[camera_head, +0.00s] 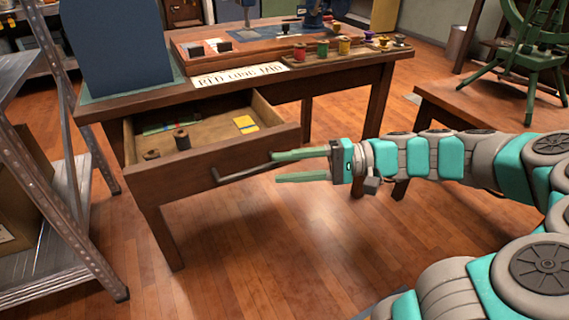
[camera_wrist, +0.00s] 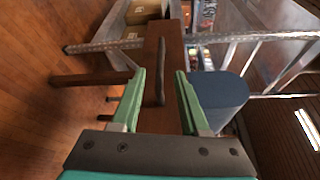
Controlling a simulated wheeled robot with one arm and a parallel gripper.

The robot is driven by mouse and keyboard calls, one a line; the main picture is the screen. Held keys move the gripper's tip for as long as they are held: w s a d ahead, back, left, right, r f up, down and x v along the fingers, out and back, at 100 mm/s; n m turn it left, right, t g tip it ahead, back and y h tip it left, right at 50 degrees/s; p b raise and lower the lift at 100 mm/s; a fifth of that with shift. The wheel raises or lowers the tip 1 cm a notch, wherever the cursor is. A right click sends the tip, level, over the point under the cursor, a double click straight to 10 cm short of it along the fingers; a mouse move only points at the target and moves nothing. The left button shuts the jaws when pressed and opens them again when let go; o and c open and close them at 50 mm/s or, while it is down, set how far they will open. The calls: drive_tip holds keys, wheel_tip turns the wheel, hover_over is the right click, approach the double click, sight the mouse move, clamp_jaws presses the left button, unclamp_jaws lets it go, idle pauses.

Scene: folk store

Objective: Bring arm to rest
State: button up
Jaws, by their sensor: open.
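My gripper (camera_head: 275,167) is open, with its two green fingers pointing left in the head view. It is beside the handle (camera_head: 245,172) of a pulled-out wooden drawer (camera_head: 205,180). In the wrist view the dark handle (camera_wrist: 160,72) shows between the fingers of my gripper (camera_wrist: 158,95), on the drawer front (camera_wrist: 173,50). No contact between fingers and handle is clear. My arm, grey and teal, stretches in from the right of the head view.
The drawer holds dark spools (camera_head: 182,140) and a yellow packet (camera_head: 246,124). The wooden table (camera_head: 330,72) carries several colored thread spools and a blue box (camera_head: 115,45). A metal shelf (camera_head: 75,190) stands left. A brown bench (camera_head: 490,115) is at right. The floor (camera_head: 260,260) below is clear.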

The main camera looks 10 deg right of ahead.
drive_tip(key=shift+a, duration=0.1)
drive_tip(key=s+a+f+n+g+h+p, duration=0.2)
drive_tip(key=s+a+h, duration=0.15)
drive_tip(key=s, duration=0.35)
drive_tip(key=s+a+f+n+g+h+p, duration=0.1)
drive_tip(key=s+a+f+n+g+h, duration=0.2)
drive_tip(key=s, duration=0.4)
drive_tip(key=s+d+f+m+t+h+p, duration=0.1)
drive_tip(key=s+d+h+p, duration=0.2)
drive_tip(key=s+d+h, duration=0.7)
drive_tip(key=shift+d+m+h, duration=0.3)
drive_tip(key=shift+d+h, duration=0.05)
drive_tip(key=shift+d, duration=0.6)
drive_tip(key=shift+a+f, duration=0.1)
drive_tip(key=shift+a, duration=0.05)
